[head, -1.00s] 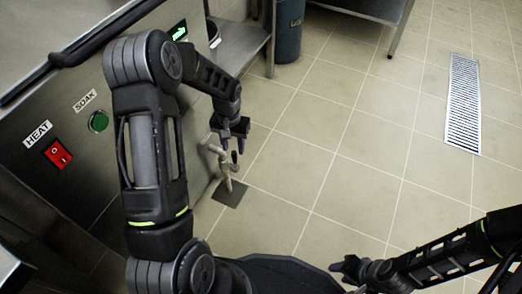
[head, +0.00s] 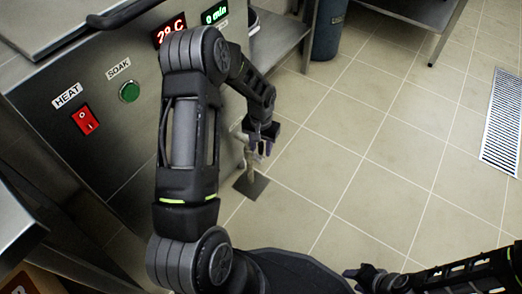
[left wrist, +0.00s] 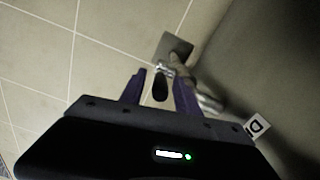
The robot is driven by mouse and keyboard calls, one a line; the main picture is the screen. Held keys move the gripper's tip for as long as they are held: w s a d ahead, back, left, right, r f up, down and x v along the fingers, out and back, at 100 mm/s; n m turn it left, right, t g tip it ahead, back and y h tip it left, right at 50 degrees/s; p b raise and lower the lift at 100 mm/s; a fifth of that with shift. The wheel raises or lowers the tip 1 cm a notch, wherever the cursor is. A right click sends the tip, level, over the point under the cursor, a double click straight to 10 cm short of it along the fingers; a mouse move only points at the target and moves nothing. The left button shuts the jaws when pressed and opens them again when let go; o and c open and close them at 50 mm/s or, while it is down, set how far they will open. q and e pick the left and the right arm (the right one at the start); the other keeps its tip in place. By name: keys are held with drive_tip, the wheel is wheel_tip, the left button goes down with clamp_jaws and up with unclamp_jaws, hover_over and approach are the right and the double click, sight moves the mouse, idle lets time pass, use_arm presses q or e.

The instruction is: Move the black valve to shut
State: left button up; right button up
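The black valve handle (left wrist: 160,88) shows in the left wrist view between the two purple-tipped fingers of my left gripper (left wrist: 159,93). The fingers are apart, with a gap visible around the handle. The metal drain pipe (left wrist: 184,72) runs beside it toward a dark floor plate. In the head view my left gripper (head: 263,143) is at the top of the pipe (head: 250,174) and hides the valve handle. My right gripper (head: 354,274) is low at the bottom of the head view, away from the valve; its fingers are too small to read.
The steel cabinet (head: 62,128) with a red HEAT switch (head: 85,119) and a green SOAK button (head: 129,92) stands left of my arm. A dark floor plate (head: 251,184) lies under the pipe. A blue-grey bin (head: 328,30) stands behind.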

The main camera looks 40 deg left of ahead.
use_arm(q)
drive_tip(key=shift+f, duration=0.35)
drive_tip(key=shift+c, duration=0.5)
clamp_jaws()
idle(0.8)
